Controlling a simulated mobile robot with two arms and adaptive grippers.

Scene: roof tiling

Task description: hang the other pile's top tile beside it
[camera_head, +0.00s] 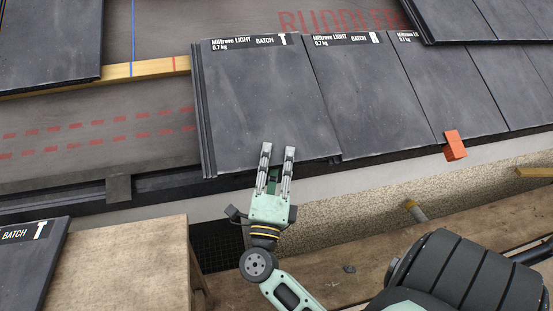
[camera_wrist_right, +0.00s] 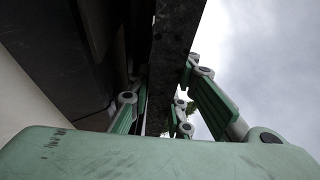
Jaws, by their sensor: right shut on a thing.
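A dark grey tile (camera_head: 258,105) with a white "Miltrowe LIGHT" label lies on the roof at the left end of the row. Its top edge is level with the wooden batten, and its right edge meets the neighbouring tile (camera_head: 375,100); I cannot tell whether they interlock. My right gripper (camera_head: 278,152) is shut on this tile's lower edge. In the right wrist view the tile's edge (camera_wrist_right: 172,60) runs between the fingers (camera_wrist_right: 158,100). The pile's tile (camera_head: 30,255) shows at the lower left, partly cut off. My left gripper is not in view.
The wooden batten (camera_head: 150,68) runs left from the row over bare membrane (camera_head: 60,135). Another tile (camera_head: 50,40) lies at the upper left. An orange block (camera_head: 454,146) sits at the eaves. A wooden board (camera_head: 125,265) and scaffold planks (camera_head: 350,255) lie below.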

